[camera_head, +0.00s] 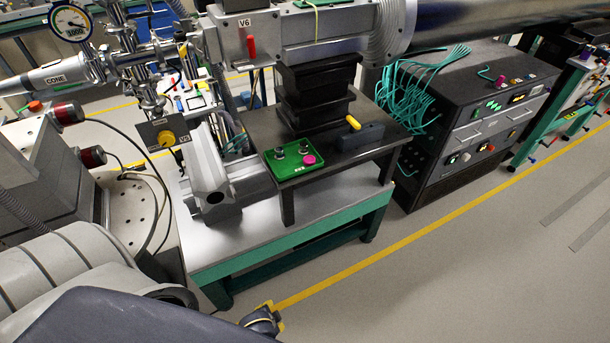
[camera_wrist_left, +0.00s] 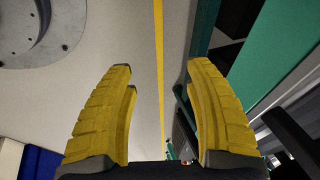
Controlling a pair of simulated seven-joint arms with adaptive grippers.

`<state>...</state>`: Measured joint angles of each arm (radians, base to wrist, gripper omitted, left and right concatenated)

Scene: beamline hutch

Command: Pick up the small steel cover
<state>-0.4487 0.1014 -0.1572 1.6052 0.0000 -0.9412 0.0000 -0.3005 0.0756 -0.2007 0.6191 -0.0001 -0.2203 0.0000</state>
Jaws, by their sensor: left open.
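I cannot make out the small steel cover for certain in either view. My left gripper (camera_wrist_left: 163,115) is open, with two yellow ribbed fingers apart and nothing between them. It points past the floor and the yellow floor line, with a teal bench frame (camera_wrist_left: 280,60) to its right. In the head view, a dark and yellow end of my left gripper (camera_head: 264,320) shows low in the picture, in front of the bench's front left corner; most of it is hidden by my arm. My right gripper is in neither view.
A steel-topped bench (camera_head: 232,240) with teal legs carries a black stand (camera_head: 365,165), a green control plate (camera_head: 297,162) and a grey motor-like housing (camera_head: 210,180). A dark rack (camera_head: 475,120) with teal cables stands to the right. The floor at lower right is clear.

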